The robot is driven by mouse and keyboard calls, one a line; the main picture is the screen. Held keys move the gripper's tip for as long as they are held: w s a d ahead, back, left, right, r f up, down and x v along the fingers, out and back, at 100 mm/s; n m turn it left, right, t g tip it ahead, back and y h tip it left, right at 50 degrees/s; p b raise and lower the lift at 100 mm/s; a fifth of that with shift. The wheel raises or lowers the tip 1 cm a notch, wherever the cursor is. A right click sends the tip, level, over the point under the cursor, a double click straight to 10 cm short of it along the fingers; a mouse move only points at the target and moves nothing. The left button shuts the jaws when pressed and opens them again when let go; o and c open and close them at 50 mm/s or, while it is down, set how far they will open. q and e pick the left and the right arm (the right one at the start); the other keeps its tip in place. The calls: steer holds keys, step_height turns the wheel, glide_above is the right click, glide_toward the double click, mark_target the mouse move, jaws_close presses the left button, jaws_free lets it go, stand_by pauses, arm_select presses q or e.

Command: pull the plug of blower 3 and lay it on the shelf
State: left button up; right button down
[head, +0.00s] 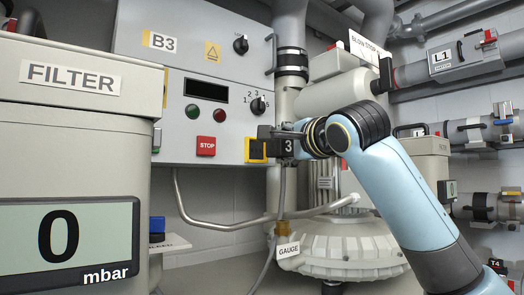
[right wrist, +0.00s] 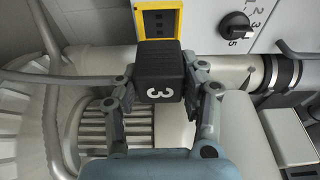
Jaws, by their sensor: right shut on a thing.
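The black plug marked 3 (head: 288,147) is in front of the yellow-framed socket (head: 251,158) at the right edge of the B3 panel. My right gripper (head: 284,134) is shut on the plug. In the right wrist view, the two fingers grip the plug (right wrist: 160,82) from both sides. There the inside of the yellow socket (right wrist: 160,22) shows beyond the plug, so the plug looks out of it, close in front. I cannot tell how wide the gap is. A grey cable hangs below the plug. My left gripper is not in view. I cannot make out the shelf for certain.
The grey B3 control panel (head: 150,95) has a red STOP button (head: 206,146) and knobs. A FILTER housing (head: 75,125) with a gauge reading 0 mbar fills the left. A bent metal pipe (head: 215,222) and a ribbed blower housing (head: 345,250) lie below the plug.

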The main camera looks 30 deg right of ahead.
steer(key=shift+s, duration=0.1)
steer(key=shift+s+d+b, duration=0.15)
steer(key=shift+s+b, duration=0.25)
steer(key=shift+s, duration=0.9)
steer(key=s+b, duration=1.3)
steer(key=b, duration=0.2)
steer(key=shift+d, duration=0.45)
steer(key=shift+w, duration=0.1)
